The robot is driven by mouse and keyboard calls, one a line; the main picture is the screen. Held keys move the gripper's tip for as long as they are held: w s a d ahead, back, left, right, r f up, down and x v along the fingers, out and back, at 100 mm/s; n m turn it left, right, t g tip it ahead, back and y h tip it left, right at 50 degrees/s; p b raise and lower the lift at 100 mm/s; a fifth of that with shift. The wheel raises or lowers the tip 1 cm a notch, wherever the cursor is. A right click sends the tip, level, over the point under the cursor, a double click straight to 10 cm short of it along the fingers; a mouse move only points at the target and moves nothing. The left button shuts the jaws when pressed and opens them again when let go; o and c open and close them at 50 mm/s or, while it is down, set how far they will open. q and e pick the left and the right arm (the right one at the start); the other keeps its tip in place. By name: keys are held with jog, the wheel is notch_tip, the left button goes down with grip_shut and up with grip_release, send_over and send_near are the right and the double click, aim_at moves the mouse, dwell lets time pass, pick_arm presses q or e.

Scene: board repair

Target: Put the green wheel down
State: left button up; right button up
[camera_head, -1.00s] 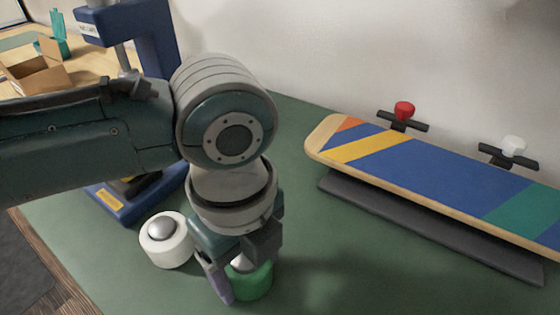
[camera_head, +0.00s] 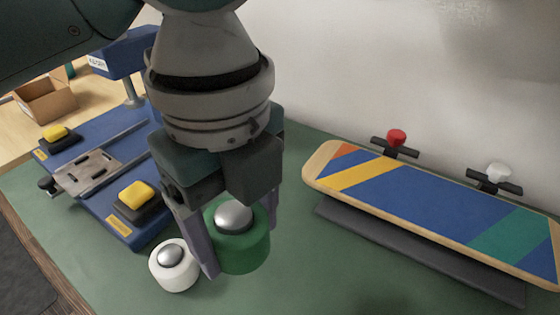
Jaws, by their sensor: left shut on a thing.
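The green wheel (camera_head: 243,250) with a silver domed centre is between the fingers of my left gripper (camera_head: 238,248), which is shut on it. The wheel looks raised above the green mat, but its underside is hard to judge. A white wheel (camera_head: 174,266) with a silver centre sits on the mat just left of the gripper's near finger. My right gripper does not show.
A skateboard deck (camera_head: 440,205) rests on a dark stand (camera_head: 400,245) at the right, with red (camera_head: 396,138) and white (camera_head: 498,173) wheels behind it. A blue press (camera_head: 115,215) with yellow buttons stands left. A cardboard box (camera_head: 45,100) is farther back. The green mat (camera_head: 330,275) is clear at front centre.

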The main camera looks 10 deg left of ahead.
pick_arm(q)
notch_tip(320, 180, up, 7)
jog(key=shift+f+p, duration=0.15)
jog(key=shift+p, duration=0.55)
notch_tip(320, 180, up, 9)
jog(key=w+a+n+p, duration=0.2)
jog(key=a+n+p, duration=0.1)
jog(key=n+p, duration=0.3)
notch_tip(320, 180, up, 18)
jog(key=n+p, duration=0.9)
jog(key=n, duration=0.9)
send_over(235, 213)
jog(key=w+a, duration=0.2)
jog(key=a, duration=0.6)
jog(key=s+r+p, duration=0.3)
jog(key=r+p, duration=1.4)
jog(key=p, duration=0.1)
jog(key=s+r+p, duration=0.3)
jog(key=r+p, duration=1.5)
jog(key=p, duration=0.1)
jog(key=shift+r, duration=0.25)
